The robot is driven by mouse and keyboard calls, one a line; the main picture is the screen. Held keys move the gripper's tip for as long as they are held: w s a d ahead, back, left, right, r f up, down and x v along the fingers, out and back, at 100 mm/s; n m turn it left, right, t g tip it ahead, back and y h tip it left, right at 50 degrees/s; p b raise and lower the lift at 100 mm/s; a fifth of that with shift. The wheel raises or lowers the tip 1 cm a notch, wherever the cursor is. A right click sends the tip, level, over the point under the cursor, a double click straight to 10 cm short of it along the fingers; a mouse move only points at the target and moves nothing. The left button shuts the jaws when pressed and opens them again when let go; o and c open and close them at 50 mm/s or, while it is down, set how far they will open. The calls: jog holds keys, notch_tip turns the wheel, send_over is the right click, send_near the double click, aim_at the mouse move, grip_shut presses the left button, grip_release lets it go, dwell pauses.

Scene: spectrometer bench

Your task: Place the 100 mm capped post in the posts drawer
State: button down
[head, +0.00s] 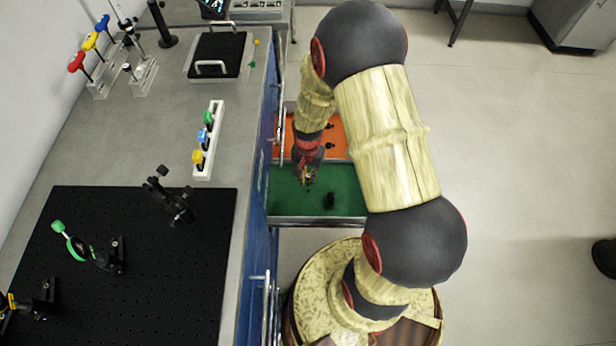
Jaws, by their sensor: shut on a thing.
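My gripper (308,182) hangs over the green-lined section (292,206) of an open drawer, pointing down. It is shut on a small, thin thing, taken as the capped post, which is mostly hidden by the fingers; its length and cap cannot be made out. A short dark piece (329,200) stands on the green lining, right of and nearer than the gripper. An orange-lined section (341,146) lies just beyond the green one and holds small dark pieces (330,128). No drawer label can be read.
The bench (150,165) runs along the left, above the blue cabinet front (256,230). On it are a black breadboard (150,270) with mounts, a white rack (207,150) with coloured knobs, and a black-topped tray (217,55). Open floor (520,170) lies to the right.

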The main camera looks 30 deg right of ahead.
jog(key=c, duration=1.8)
grip_release()
notch_tip(320, 180, up, 23)
jog(key=a+n+t+p, duration=0.1)
jog(key=a+n+p, duration=0.15)
jog(key=p, duration=0.25)
jog(key=s+a+r+n+t, duration=0.1)
jog(key=s+a+r+n, duration=0.1)
jog(key=r, duration=0.5)
jog(key=s+a+r+n+t, duration=0.2)
jog(key=s+a+r+n, duration=0.1)
jog(key=s+r, duration=0.3)
jog(key=s+a+r+n+t, duration=0.1)
jog(key=s+a+r+n, duration=0.2)
jog(key=s+r, duration=0.2)
jog(key=shift+s+a+r+t, duration=0.1)
jog(key=shift+a+r+t, duration=0.05)
jog(key=shift+r, duration=0.7)
jog(key=shift+a+r+t, duration=0.15)
jog(key=shift+r, duration=0.7)
